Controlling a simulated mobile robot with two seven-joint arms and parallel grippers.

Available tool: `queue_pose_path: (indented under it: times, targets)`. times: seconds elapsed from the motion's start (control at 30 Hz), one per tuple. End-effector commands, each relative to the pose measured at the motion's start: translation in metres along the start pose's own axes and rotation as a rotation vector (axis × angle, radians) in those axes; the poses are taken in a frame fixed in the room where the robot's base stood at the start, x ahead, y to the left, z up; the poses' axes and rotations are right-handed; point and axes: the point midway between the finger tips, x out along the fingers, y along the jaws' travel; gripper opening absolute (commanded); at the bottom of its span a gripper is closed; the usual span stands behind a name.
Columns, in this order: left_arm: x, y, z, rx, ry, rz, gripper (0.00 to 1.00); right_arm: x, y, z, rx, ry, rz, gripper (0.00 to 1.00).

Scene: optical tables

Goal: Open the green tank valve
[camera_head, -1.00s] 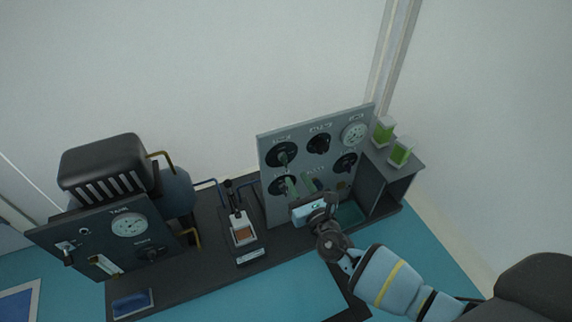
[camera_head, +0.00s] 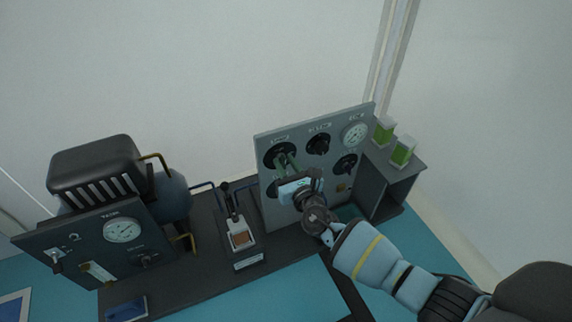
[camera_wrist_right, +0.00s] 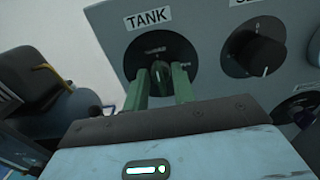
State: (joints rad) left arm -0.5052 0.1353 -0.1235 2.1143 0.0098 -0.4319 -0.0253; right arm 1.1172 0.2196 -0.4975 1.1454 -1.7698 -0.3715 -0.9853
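The tank valve is a dark green knob (camera_wrist_right: 160,72) on a round black dial under a TANK label in the right wrist view. In the head view its black dial (camera_head: 270,149) is at the upper left of the grey panel. My right gripper (camera_wrist_right: 161,84) has its two green fingers on either side of the knob, with a narrow gap showing on each side. It looks open, and in the head view the right gripper (camera_head: 285,163) reaches up to this dial from below. Whether the fingertips touch the knob is hard to tell. My left gripper is out of view.
The grey panel (camera_head: 300,135) holds other dials, including a black knob (camera_wrist_right: 262,55) right of the tank valve, and a white gauge (camera_head: 354,136). Green containers (camera_head: 402,151) stand on a shelf at right. A second panel with a gauge (camera_head: 122,230) stands at left.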

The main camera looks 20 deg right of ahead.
Motion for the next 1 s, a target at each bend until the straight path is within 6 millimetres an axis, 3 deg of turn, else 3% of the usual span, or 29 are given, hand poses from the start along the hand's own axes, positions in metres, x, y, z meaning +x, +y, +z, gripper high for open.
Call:
queue_pose_path:
  times: [0.03,0.2,0.67,1.0]
  targets:
    - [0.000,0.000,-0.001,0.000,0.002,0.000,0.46,0.000,0.000,0.000,0.000,0.000,0.000,0.19]
    - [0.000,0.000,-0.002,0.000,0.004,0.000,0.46,0.000,0.000,0.000,0.000,0.000,0.000,0.00]
    - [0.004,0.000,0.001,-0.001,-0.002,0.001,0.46,0.000,0.000,-0.002,0.065,0.000,0.000,0.00]
    - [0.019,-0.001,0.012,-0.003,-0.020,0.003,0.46,-0.001,-0.001,-0.004,0.320,0.001,0.000,0.00]
